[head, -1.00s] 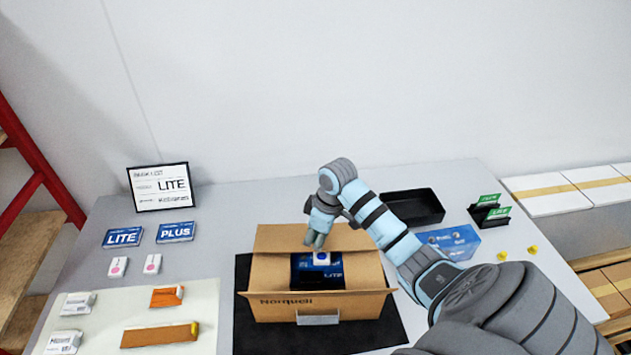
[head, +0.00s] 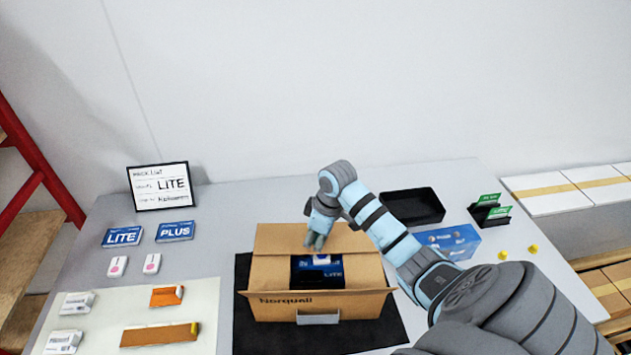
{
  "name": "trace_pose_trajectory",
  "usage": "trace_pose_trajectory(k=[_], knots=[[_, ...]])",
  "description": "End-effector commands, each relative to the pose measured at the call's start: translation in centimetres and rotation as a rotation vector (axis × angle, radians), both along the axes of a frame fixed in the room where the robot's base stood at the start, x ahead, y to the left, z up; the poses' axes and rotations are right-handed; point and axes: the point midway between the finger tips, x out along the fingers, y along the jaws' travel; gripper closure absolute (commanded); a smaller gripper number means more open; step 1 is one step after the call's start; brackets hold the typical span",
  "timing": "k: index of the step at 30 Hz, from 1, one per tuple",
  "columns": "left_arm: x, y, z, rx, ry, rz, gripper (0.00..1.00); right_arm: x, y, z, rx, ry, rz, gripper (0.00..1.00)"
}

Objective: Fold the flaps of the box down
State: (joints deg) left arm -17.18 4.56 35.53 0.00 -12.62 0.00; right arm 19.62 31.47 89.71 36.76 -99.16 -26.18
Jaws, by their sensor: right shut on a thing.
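The open cardboard box (head: 345,305), marked Norquell, stands on a black mat (head: 245,335). My left gripper is out of view.
A black tray (head: 412,207), a blue box (head: 450,240) and a black card holder (head: 490,212) stand right of the box.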

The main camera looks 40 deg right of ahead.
Motion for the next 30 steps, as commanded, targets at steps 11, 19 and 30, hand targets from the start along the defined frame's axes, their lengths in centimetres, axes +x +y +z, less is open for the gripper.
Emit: trace_pose_trajectory(k=[11,19,30], knots=[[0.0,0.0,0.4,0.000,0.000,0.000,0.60,0.1,-0.1,4.9,-0.002,-0.005,0.000,1.00],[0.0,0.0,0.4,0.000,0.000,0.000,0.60,0.0,0.0,7.6,0.000,-0.001,0.000,1.00],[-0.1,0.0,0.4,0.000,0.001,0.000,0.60,-1.9,-2.1,5.8,-0.013,0.079,-0.066,1.00]])
